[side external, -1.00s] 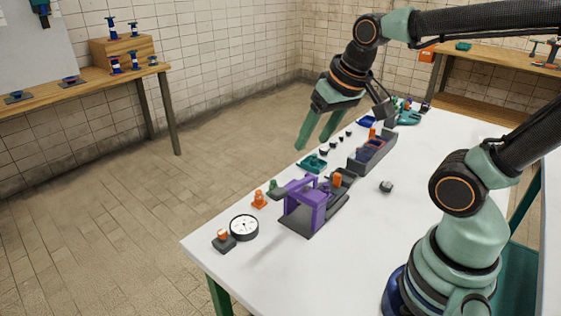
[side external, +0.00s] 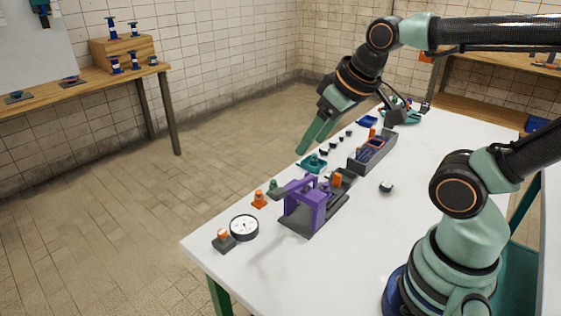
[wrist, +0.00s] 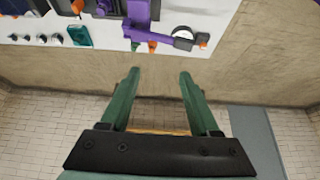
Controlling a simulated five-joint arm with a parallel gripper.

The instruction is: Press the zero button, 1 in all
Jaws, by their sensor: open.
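A small dark box with an orange button (side external: 223,236) sits at the table's near left corner, beside a round white dial gauge (side external: 244,228). No label is readable, so I cannot confirm that it is the zero button. My gripper (side external: 310,142) is open and empty, above the table's left edge and well beyond the box, with its fingers angled down. In the wrist view my gripper (wrist: 158,78) shows two spread green fingers with nothing between them. The orange button (wrist: 203,40) and the dial gauge (wrist: 183,43) lie ahead and to the right there.
Orange and green pieces (side external: 259,200) and a teal part (side external: 313,163) line the left edge. A dark tray (side external: 372,152) lies farther back. The table's right side is mostly clear.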

